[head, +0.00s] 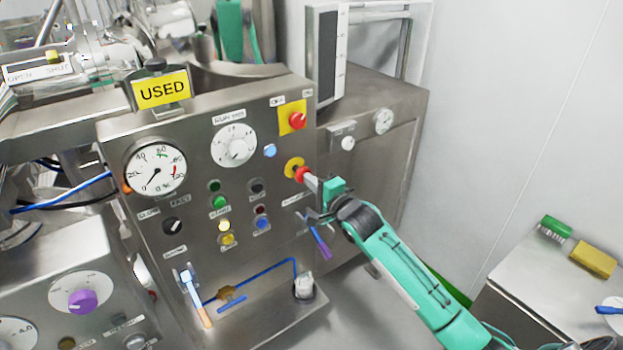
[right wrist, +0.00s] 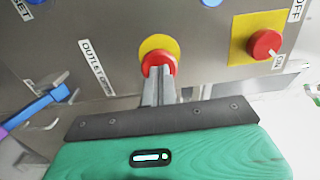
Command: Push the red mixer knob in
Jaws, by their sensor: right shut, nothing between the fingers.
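A round red knob (head: 301,173) on a yellow round plate sticks out of the steel control panel (head: 200,130). It also shows in the right wrist view (right wrist: 158,61). My right gripper (head: 310,181) is shut and empty, with its fingertips right at this red knob. In the right wrist view the closed fingers (right wrist: 160,76) cover the knob's lower edge; they look to be touching it, but I cannot tell for sure. A second red knob (head: 298,120), on a yellow square with OFF and ON labels, sits higher up; it also shows in the right wrist view (right wrist: 264,44). My left gripper is out of view.
A blue-and-purple lever (head: 318,242) sits close below my right gripper. The panel also bears a pressure gauge (head: 155,167), a white dial (head: 233,145) and several buttons. A side table (head: 540,290) with brushes stands at the right.

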